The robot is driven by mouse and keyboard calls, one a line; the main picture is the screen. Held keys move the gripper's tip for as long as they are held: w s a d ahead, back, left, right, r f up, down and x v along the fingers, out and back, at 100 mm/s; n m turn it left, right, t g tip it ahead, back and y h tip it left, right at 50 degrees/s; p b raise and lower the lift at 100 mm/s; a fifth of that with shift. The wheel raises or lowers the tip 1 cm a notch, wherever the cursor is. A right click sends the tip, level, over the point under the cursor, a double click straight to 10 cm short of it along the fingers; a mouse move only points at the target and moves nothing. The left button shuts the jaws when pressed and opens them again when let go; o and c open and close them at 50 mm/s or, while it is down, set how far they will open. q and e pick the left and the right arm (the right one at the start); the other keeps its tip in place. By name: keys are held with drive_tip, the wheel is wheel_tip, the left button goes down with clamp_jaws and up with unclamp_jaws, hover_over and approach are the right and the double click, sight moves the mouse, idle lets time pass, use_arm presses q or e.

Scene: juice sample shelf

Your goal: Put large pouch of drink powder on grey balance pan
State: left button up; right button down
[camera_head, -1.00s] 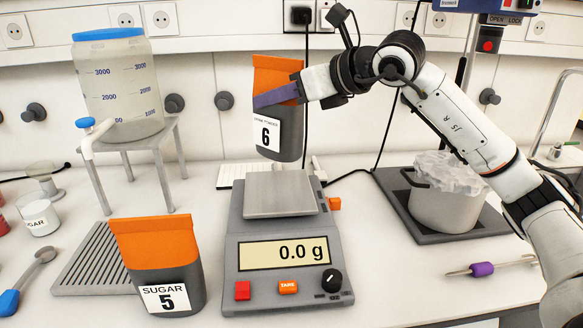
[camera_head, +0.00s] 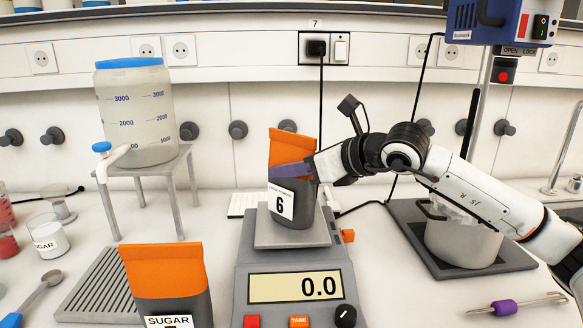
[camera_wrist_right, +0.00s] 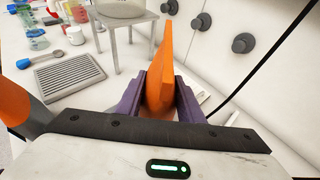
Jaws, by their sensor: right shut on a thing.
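The large pouch of drink powder (camera_head: 293,208), grey with an orange top and a label "6", is upright over the grey balance pan (camera_head: 310,240). Its bottom is at the pan's surface; I cannot tell if it touches. The balance display (camera_head: 297,287) shows 0.0. My right gripper (camera_head: 290,170) is shut on the pouch's orange top, coming from the right. In the right wrist view its purple fingers (camera_wrist_right: 158,97) stand either side of the orange top (camera_wrist_right: 160,80). My left gripper is not in view.
A second orange and grey pouch labelled SUGAR (camera_head: 165,275) stands left of the balance. A drink dispenser (camera_head: 137,110) stands on a metal stool (camera_head: 187,155) behind. A pot (camera_head: 460,240) sits at the right. A purple-handled tool (camera_head: 505,307) lies front right.

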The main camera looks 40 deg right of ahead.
drive_tip(key=c, duration=1.6)
unclamp_jaws()
drive_tip(key=shift+f, duration=0.2)
drive_tip(key=shift+c, duration=0.2)
drive_tip(key=o, duration=0.4)
drive_tip(key=shift+r, duration=0.1)
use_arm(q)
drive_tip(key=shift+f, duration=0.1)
use_arm(e)
drive_tip(key=shift+o, duration=0.2)
use_arm(q)
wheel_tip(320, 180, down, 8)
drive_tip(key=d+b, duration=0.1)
drive_tip(key=b, duration=1.1)
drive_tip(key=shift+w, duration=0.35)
use_arm(e)
drive_tip(key=v, duration=1.2)
